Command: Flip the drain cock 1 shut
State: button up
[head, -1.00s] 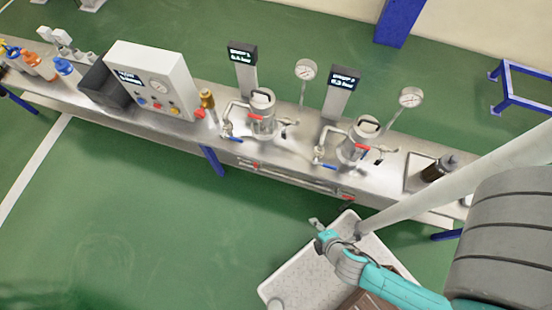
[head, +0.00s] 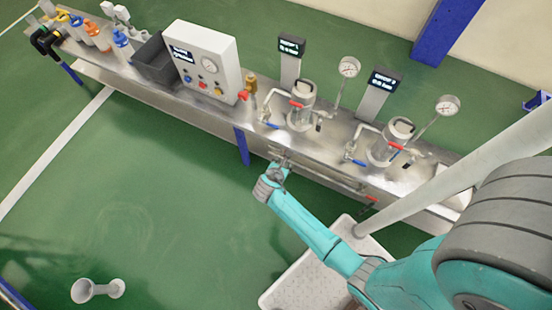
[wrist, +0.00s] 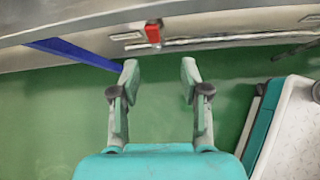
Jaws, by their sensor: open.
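Drain cock 1 shows in the wrist view as a red handle (wrist: 153,33) under the bench's front edge, at the top centre. The handle appears to stand out from the pipework. My gripper (wrist: 160,72) is open and empty, its two fingers apart and short of the handle, with the handle roughly in line with the gap. In the head view my gripper (head: 280,160) is at the bench's front edge below the left vessel (head: 301,108), and it hides the cock there.
The steel bench (head: 215,118) runs across the view. A second red drain handle (head: 371,199) sits under the right vessel (head: 392,143). A blue bench leg (wrist: 75,52) stands left of my gripper. The green floor in front is mostly clear.

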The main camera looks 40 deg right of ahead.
jog(key=x, duration=0.7)
jog(key=w+x, duration=0.1)
jog(key=x, duration=0.3)
jog(key=shift+r, duration=0.25)
grip_shut()
